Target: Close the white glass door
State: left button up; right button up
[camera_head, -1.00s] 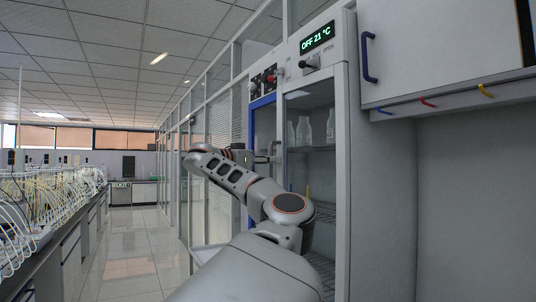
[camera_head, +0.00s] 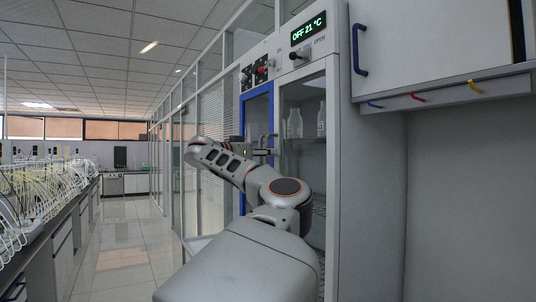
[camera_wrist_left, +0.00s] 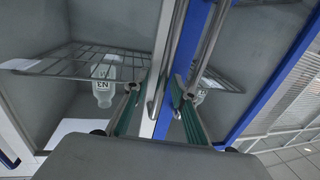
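The white glass door (camera_head: 329,150) is on the tall cabinet at centre right in the head view. It looks about flush with the cabinet front; any small gap is too fine to tell. Bottles show dimly behind its glass. My left gripper (camera_head: 262,152) is at the door's left edge, beside the blue-framed door (camera_head: 243,120). In the left wrist view the two green-padded fingers (camera_wrist_left: 155,86) are apart, on either side of a vertical metal handle (camera_wrist_left: 156,85) by the white frame strip. I cannot tell if they touch it. My right gripper is out of view.
A display (camera_head: 309,29) reads OFF 21 °C above the door, with knobs beside it. A white wall cupboard (camera_head: 440,45) with coloured hooks is at right. A bench with tubing (camera_head: 45,190) stands at left. The tiled aisle (camera_head: 130,245) is clear.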

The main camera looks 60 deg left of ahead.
pick_arm(q)
jog(key=v, duration=1.2)
dwell(0.6)
